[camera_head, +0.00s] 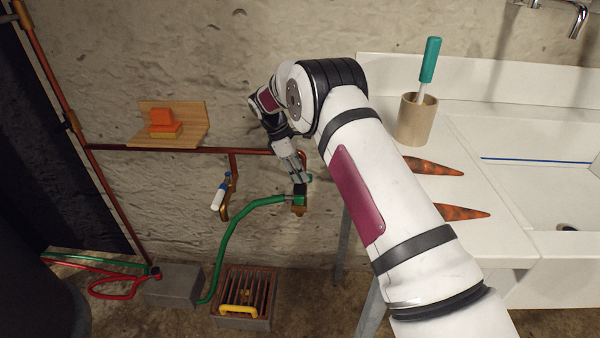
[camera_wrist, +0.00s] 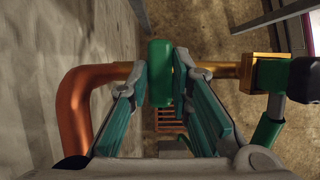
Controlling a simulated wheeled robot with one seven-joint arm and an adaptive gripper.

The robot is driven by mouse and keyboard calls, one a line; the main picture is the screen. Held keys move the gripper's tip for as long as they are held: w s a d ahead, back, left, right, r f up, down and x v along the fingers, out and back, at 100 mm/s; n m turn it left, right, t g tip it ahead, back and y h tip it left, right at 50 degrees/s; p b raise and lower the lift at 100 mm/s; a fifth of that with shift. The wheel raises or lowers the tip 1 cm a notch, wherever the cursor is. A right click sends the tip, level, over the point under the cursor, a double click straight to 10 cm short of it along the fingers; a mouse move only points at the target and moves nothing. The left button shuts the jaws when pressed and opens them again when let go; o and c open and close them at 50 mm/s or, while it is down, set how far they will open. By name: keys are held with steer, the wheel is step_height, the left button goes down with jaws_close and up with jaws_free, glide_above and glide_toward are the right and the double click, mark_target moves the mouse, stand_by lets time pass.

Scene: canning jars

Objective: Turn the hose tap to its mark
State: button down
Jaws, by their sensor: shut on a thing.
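The hose tap stands on the copper pipe by the wall. Its brass body (camera_head: 298,209) shows just below my gripper (camera_head: 299,178) in the head view, and the brass also shows at the right of the wrist view (camera_wrist: 260,73). The tap's green handle (camera_wrist: 160,72) lies between my two fingers in the wrist view. My gripper is shut on this handle. A green hose (camera_head: 236,232) runs from the tap down to the floor. My fingers hide part of the tap in the head view. I cannot make out the mark.
Another tap with a white handle (camera_head: 218,199) hangs left of my gripper. A wooden shelf (camera_head: 190,130) with orange blocks is above the pipe. A floor grate (camera_head: 243,295) and grey block (camera_head: 174,287) lie below. The sink counter (camera_head: 470,180) is right of my arm.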

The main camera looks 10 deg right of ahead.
steer(key=c, duration=1.4)
jaws_free()
steer(key=shift+c, duration=0.2)
steer(key=v, duration=1.2)
steer(key=shift+r, duration=0.1)
